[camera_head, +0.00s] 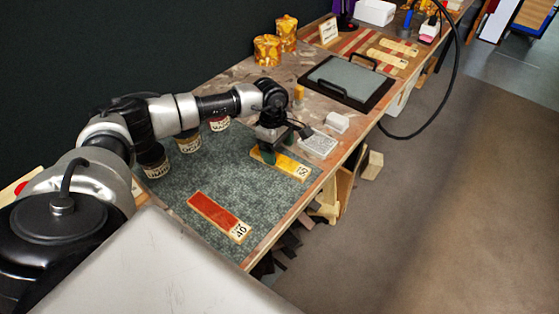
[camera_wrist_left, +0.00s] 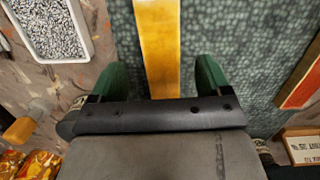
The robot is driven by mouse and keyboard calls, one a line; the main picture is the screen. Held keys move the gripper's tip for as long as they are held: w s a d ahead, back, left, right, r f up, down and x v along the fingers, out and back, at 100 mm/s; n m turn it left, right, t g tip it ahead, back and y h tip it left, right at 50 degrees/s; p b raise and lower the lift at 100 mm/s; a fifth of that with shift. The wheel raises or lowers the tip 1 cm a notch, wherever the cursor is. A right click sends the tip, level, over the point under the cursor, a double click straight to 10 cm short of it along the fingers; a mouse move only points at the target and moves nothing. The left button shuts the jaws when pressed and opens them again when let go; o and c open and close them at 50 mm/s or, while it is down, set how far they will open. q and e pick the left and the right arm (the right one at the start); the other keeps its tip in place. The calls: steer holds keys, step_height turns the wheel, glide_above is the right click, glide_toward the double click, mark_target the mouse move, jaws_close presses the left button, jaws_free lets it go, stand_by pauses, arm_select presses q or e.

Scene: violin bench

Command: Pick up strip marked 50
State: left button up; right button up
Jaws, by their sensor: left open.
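The yellow strip (camera_head: 285,163) with a white label reading 50 lies flat on the grey-green mat (camera_head: 215,177). My left gripper (camera_head: 268,156) points down over the strip's left part. In the left wrist view the yellow strip (camera_wrist_left: 160,48) runs between the two green fingers of my left gripper (camera_wrist_left: 161,76), with a gap on each side. The gripper is open and holds nothing. The fingers and palm hide part of the strip. My right gripper is not in view.
A red strip marked 40 (camera_head: 218,214) lies nearer on the mat. Jars (camera_head: 189,141) stand along the mat's back edge. A small tray of granules (camera_head: 318,143) and a white block (camera_head: 337,122) sit right of the strip. A black-framed tray (camera_head: 345,82) is beyond.

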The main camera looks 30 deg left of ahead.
mark_target(280, 160)
arm_select(q)
steer(key=shift+d+f, duration=0.2)
steer(key=shift+f, duration=1.7)
steer(key=c, duration=1)
steer(key=shift+r, duration=0.1)
steer(key=shift+c, duration=0.2)
